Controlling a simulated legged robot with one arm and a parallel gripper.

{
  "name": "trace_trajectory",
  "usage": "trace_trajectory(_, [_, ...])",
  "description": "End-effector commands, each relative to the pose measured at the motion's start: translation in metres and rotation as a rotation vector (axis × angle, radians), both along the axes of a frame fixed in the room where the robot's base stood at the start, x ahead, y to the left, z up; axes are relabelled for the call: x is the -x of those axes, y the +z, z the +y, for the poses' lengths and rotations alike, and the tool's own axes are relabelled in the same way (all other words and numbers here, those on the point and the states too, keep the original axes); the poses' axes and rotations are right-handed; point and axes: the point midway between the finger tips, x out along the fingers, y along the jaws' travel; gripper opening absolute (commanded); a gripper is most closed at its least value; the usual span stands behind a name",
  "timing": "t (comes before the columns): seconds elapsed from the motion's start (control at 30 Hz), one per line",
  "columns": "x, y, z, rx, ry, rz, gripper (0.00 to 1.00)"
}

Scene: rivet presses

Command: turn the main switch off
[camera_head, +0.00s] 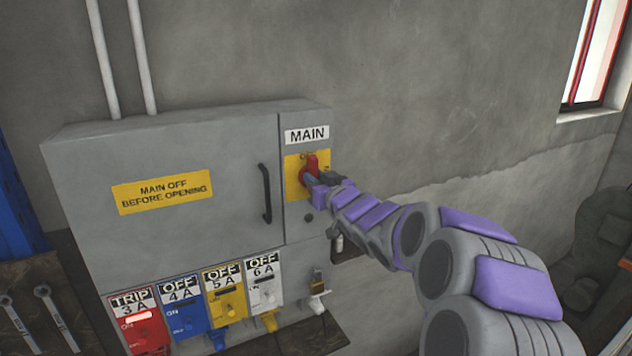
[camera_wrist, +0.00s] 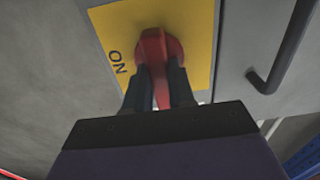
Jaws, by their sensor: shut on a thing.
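The red main switch (camera_head: 312,164) sits on a yellow plate (camera_head: 292,190) under the MAIN label (camera_head: 307,134) on the grey cabinet. My gripper (camera_head: 311,180) reaches it from the right. In the wrist view, the two dark fingers of my gripper (camera_wrist: 160,88) are shut on the handle of the red switch (camera_wrist: 154,50), one on each side. The word ON shows on the yellow plate (camera_wrist: 199,60) left of the switch in that view. In the head view the handle points about upward; its lower part is hidden by my gripper.
The cabinet door (camera_head: 160,235) has a black handle (camera_head: 266,195) left of the switch and a yellow warning sign (camera_head: 162,191). Several coloured breakers stand below, including a red one (camera_head: 143,328) marked TRIP. Wrenches (camera_head: 50,315) hang at lower left. Bare wall lies right of the cabinet.

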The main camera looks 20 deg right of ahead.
Motion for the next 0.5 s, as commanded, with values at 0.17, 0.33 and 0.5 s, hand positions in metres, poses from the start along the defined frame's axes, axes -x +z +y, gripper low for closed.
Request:
trace_trajectory(0.17, [0.0003,0.0066,-0.0005,0.004,0.000,-0.013,0.00])
trace_trajectory(0.33, [0.0002,0.0063,-0.0003,0.003,0.000,-0.013,0.27])
trace_trajectory(0.5, [0.0001,0.0037,0.0000,0.002,0.001,-0.007,0.44])
